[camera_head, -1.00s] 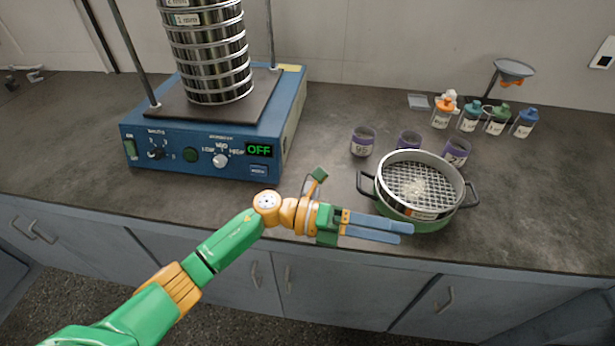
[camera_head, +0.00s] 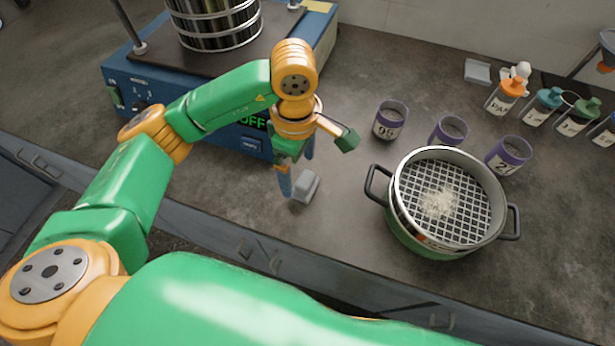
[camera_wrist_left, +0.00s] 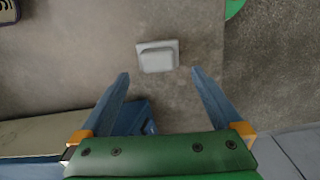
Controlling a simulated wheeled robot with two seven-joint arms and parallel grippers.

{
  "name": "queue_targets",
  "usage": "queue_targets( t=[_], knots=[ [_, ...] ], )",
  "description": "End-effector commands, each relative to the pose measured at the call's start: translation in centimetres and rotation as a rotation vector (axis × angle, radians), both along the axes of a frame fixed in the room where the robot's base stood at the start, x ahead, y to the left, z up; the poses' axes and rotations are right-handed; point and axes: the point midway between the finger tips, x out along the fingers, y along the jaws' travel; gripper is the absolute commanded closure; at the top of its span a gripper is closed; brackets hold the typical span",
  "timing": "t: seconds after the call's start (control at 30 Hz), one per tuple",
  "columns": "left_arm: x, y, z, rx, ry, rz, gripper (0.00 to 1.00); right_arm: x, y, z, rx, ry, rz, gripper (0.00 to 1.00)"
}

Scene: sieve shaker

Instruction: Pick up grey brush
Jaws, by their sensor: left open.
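The grey brush (camera_head: 306,187) is a small light-grey block lying on the dark countertop, left of the sieve pan. It also shows in the left wrist view (camera_wrist_left: 157,56), just beyond the fingertips. My left gripper (camera_head: 297,177) points down at the counter with its blue fingers apart and empty. In the head view it is right beside the brush, on its left. In the left wrist view the open fingers (camera_wrist_left: 161,74) point toward the brush, which lies outside the gap. My right gripper is not in view.
A sieve pan (camera_head: 410,205) with pale powder on its mesh stands to the right. Purple-rimmed jars (camera_head: 389,120) are behind it, with several capped bottles (camera_head: 541,106) farther back. The blue shaker (camera_head: 120,72) with its sieve stack is behind my arm. The counter's front edge is near.

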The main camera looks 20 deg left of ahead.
Motion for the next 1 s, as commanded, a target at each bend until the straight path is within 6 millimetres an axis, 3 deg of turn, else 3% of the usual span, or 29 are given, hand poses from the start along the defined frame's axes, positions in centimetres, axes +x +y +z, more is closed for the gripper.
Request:
queue_targets(
  t=[0.1, 0.23, 0.47, 0.77, 1.0],
  knots=[
    [0.2, -0.4, -2.0, -0.001, 0.008, 0.000, 0.00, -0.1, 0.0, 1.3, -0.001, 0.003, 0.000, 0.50],
    [0.3, -0.4, -4.2, -0.002, 0.005, 0.001, 0.00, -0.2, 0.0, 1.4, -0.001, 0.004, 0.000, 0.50],
    [0.3, -0.5, -4.7, -0.004, 0.001, 0.001, 0.00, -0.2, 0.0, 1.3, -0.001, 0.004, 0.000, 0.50],
    [0.3, -0.5, -4.7, -0.005, 0.002, 0.001, 0.78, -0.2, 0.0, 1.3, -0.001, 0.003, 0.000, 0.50],
    [0.4, -0.5, -4.6, -0.005, 0.001, 0.001, 0.81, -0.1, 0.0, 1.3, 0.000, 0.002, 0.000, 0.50]
  ],
)
